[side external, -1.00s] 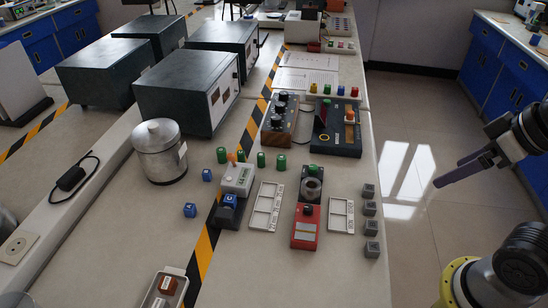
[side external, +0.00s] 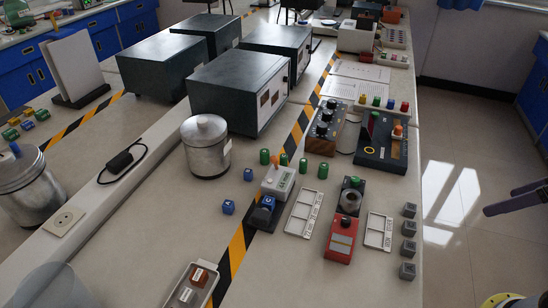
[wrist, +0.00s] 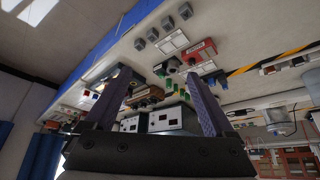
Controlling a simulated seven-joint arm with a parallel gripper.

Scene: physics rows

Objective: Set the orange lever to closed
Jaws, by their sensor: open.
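A dark panel box (side external: 385,143) at the right side of the bench carries an upright orange handle (side external: 398,130), which looks like the orange lever. I cannot read the lever's setting. My gripper (wrist: 158,75) is open and empty in the wrist view, well apart from the bench things. In the side view only a purple finger (side external: 515,200) shows at the right edge, off the bench over the floor.
A knob box (side external: 322,127) stands left of the panel box. A red-and-grey device (side external: 341,240), white trays (side external: 305,213), several grey cubes (side external: 408,228) and green cylinders (side external: 265,157) lie nearer. A metal canister (side external: 206,146) and dark cabinets (side external: 240,85) stand left.

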